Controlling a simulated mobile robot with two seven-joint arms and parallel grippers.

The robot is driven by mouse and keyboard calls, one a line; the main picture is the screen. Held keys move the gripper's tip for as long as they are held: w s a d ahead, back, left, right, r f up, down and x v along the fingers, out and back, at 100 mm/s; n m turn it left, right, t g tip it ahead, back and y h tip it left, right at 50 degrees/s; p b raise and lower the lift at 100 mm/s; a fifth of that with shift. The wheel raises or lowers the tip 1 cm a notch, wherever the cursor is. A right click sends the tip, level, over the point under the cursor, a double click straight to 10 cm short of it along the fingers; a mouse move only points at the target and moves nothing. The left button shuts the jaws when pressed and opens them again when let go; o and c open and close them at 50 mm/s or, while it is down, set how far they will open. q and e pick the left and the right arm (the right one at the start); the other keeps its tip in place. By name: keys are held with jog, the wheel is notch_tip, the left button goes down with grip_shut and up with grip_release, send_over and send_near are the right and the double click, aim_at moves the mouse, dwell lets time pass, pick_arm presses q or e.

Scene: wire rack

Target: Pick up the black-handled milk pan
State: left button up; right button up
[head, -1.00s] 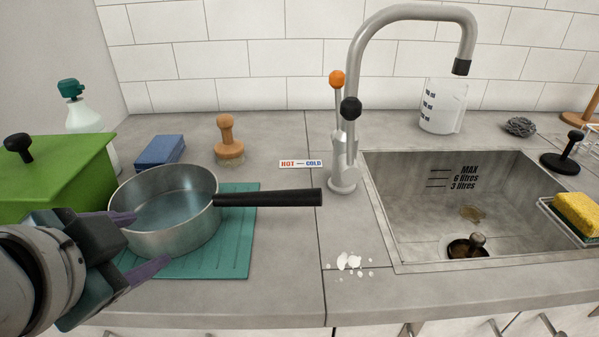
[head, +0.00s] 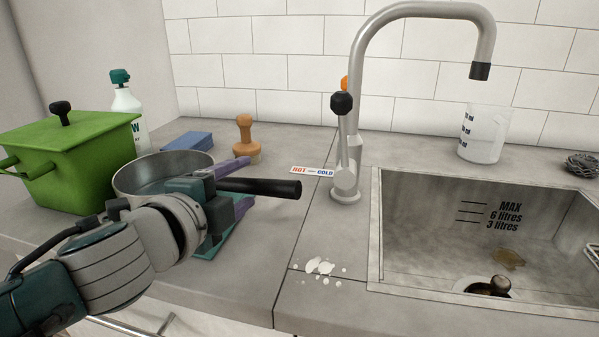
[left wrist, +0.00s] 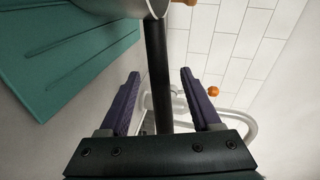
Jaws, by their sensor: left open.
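The milk pan (head: 150,170) is a steel pan with a long black handle (head: 270,187) pointing right. It stands on a teal mat (head: 208,250), left of the sink. My left gripper (head: 238,182) is open, in front of the pan in the head view, and its body hides part of the pan and mat. In the left wrist view the handle (left wrist: 157,75) runs between the two open purple fingers (left wrist: 158,97), with a gap on each side. The pan's rim (left wrist: 120,8) shows at the top of that view. My right gripper is not in view.
A green lidded pot (head: 70,160) and a spray bottle (head: 126,108) stand at the left. A blue sponge block (head: 186,142) and a wooden-handled brush (head: 245,140) are behind the pan. The tap (head: 346,165) rises right of the handle, beside the sink (head: 440,240). White crumbs (head: 318,267) lie in front.

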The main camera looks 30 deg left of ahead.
pick_arm(q)
jog(key=x, duration=0.3)
jog(key=shift+w, duration=0.25)
grip_shut()
dwell(1.1)
